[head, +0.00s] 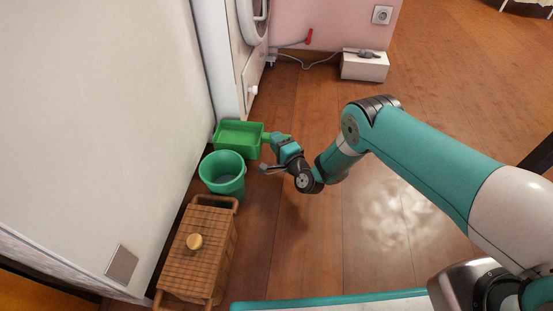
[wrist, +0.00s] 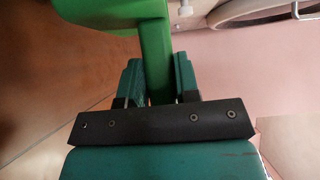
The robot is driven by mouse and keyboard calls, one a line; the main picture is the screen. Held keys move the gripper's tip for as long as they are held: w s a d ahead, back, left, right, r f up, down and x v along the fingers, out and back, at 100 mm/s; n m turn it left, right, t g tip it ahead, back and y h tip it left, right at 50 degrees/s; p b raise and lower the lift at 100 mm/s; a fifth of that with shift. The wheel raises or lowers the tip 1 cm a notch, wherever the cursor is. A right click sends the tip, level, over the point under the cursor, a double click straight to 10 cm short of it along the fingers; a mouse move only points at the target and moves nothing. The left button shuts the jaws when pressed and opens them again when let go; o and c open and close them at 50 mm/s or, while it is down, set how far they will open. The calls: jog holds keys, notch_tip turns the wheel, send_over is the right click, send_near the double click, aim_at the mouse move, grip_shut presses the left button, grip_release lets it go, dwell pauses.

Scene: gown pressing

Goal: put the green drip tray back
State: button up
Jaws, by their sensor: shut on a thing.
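The green drip tray (head: 239,138) is a shallow rectangular tray with a handle toward the right, at the foot of the white machine in the head view. My gripper (head: 276,138) is shut on its handle. In the wrist view, the tray's green body (wrist: 105,12) is at the top and its handle (wrist: 156,60) runs down between the two fingers of my gripper (wrist: 157,80). The tray looks level. I cannot tell whether it rests on the floor or hangs just above it.
A green bucket (head: 222,172) stands just in front of the tray, and a lidded wicker basket (head: 200,245) is nearer. The white machine (head: 240,60) rises behind the tray. A white box (head: 364,66) sits by the pink wall. The wooden floor (head: 310,240) to the right is clear.

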jog(key=shift+f+b, duration=1.75)
jog(key=shift+f, duration=0.7)
jog(key=o, duration=1)
